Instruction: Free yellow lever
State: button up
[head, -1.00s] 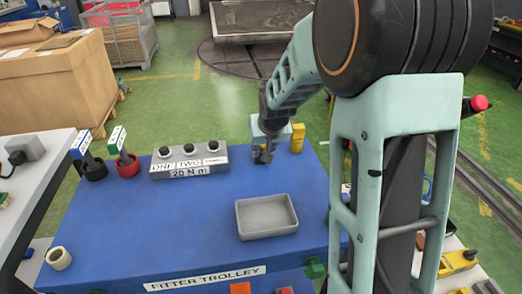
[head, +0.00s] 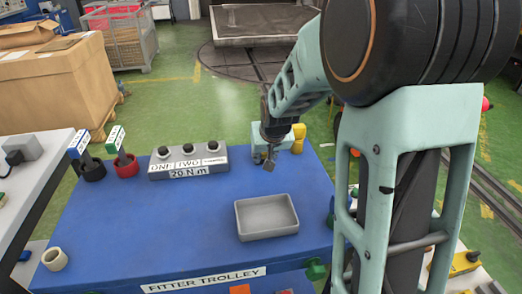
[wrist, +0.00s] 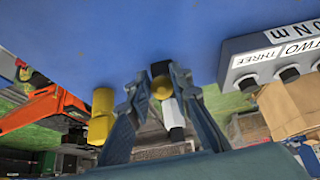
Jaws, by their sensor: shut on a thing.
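My gripper (wrist: 158,88) is in the middle of the wrist view. Its two fingers are shut on a small dark-and-yellow piece (wrist: 161,69), mostly hidden between them. In the head view my gripper (head: 268,157) is over the far right part of the blue trolley top, with its tip tilted. A yellow upright piece (head: 299,138) stands just right of it. It also shows left of the fingers in the wrist view (wrist: 102,112), apart from them. I cannot tell which yellow part is the lever.
The blue trolley top (head: 180,230) is mostly clear in front. A grey tray (head: 266,216) lies nearer me. A grey box with several knobs (head: 188,162) stands left of my gripper. Red (head: 126,165) and black (head: 93,169) holders with tagged handles stand further left.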

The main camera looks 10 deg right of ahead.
aim_at(265, 179)
jog(key=shift+s+f, duration=0.15)
jog(key=shift+f, duration=0.05)
jog(key=shift+s+f+b, duration=0.5)
jog(key=shift+b, duration=0.15)
jog(key=shift+f, duration=0.1)
jog(key=shift+s+f+b, duration=0.35)
jog(key=shift+f+b, duration=0.25)
jog(key=shift+b, duration=0.1)
jog(key=shift+c, duration=0.4)
jog(key=shift+s+f+b, duration=0.25)
jog(key=shift+f+b, duration=0.45)
jog(key=shift+c, duration=0.3)
grip_shut()
jog(key=shift+f+b, duration=0.75)
jog(key=shift+f, duration=0.05)
jog(key=shift+s, duration=0.15)
